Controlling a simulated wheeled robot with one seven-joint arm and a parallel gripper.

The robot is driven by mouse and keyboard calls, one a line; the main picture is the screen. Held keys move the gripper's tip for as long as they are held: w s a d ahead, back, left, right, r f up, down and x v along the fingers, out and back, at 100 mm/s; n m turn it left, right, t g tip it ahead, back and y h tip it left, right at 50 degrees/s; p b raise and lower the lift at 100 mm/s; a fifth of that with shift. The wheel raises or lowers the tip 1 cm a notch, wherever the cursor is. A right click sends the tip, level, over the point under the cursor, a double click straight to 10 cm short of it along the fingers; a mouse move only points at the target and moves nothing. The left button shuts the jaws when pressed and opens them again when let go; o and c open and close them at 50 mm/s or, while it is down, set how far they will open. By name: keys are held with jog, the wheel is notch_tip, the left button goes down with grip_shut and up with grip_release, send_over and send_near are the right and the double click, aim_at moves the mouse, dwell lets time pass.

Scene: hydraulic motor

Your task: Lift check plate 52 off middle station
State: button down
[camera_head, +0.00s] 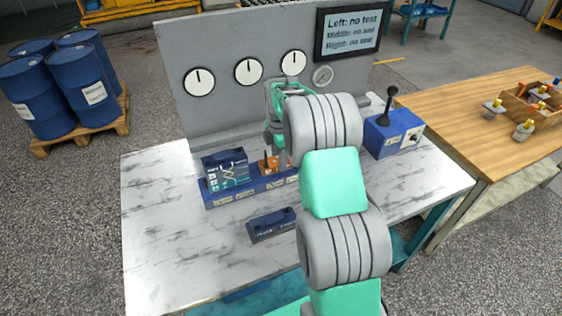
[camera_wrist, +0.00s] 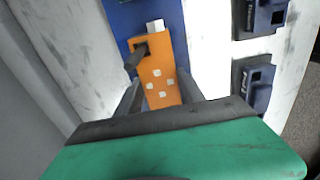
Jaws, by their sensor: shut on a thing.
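An orange plate (camera_head: 268,165) is at the middle of the blue station base (camera_head: 222,200). It also shows in the wrist view (camera_wrist: 160,72), with several small white squares on its face and a dark square opening near one end. No number on it is readable. My gripper (camera_head: 272,147) is over the middle station, its fingers at the two sides of the orange plate and shut on it. The wrist view shows the fingers close along its edges (camera_wrist: 160,85). I cannot tell whether the plate is clear of the station. My arm hides the right part of the base.
A dark blue printed block (camera_head: 227,170) stands on the left station. A loose dark blue block (camera_head: 272,224) lies in front. A blue lever box (camera_head: 394,133) stands right. The table's left is clear.

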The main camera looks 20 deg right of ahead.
notch_tip(320, 180, up, 13)
jog(key=p, duration=0.7)
jog(key=shift+f+p, duration=0.2)
jog(key=shift+p, duration=0.15)
dwell(0.7)
